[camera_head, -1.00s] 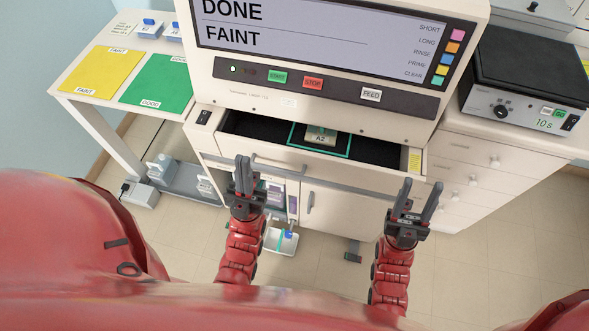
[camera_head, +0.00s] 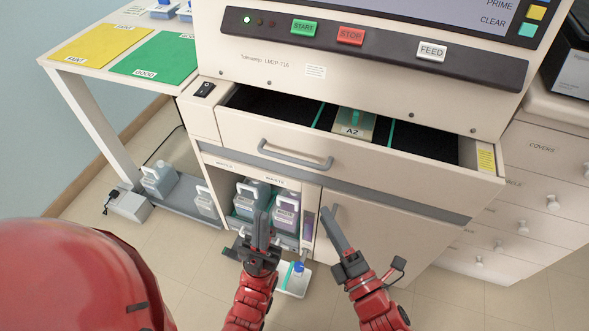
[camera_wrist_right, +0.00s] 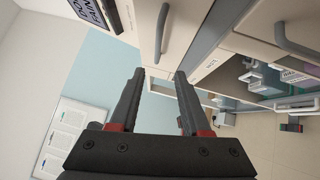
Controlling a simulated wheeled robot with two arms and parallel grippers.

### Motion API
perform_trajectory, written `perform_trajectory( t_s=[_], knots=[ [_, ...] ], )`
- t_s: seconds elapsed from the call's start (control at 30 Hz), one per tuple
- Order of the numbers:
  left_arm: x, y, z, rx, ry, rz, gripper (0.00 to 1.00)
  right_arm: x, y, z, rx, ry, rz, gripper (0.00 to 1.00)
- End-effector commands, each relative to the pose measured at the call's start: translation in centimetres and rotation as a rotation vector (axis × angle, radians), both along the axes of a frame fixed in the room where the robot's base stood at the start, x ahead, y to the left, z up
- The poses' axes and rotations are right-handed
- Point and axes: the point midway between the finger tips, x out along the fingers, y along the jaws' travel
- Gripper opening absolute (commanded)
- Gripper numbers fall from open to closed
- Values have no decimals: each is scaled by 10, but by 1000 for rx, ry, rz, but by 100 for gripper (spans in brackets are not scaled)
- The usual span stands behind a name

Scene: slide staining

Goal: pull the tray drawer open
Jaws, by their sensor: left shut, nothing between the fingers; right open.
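The tray drawer (camera_head: 400,165) of the cream machine stands partly open, with its dark inside showing. Inside, a slide holder marked A2 (camera_head: 352,128) sits between teal edges. The drawer's grey bar handle (camera_head: 295,154) is on its front, left of centre; a bar handle, probably the same one, shows in the right wrist view (camera_wrist_right: 161,32). My left gripper (camera_head: 262,225) is shut and empty, below the handle in the picture. My right gripper (camera_head: 337,228) is open and empty, in front of the lower cabinet door; its spread fingers show in the right wrist view (camera_wrist_right: 158,75). Neither gripper appears to touch the handle.
The lower cabinet door (camera_head: 390,225) has its own upright handle. Left of it, an open bay holds several bottles (camera_head: 287,210). A small white tray (camera_head: 295,282) lies low under the grippers. A side table (camera_head: 75,70) with yellow and green mats stands left, a drawer cabinet (camera_head: 535,190) right.

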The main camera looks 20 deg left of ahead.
Motion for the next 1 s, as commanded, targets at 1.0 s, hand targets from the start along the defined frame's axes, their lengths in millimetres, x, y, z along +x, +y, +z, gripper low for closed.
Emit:
perform_trajectory(
  t_s=[1.0],
  knots=[
    [0, 0, -30, 0, 0, 0, 0, 119, 114, 25, 9, -2, 4, 47]
  ],
)
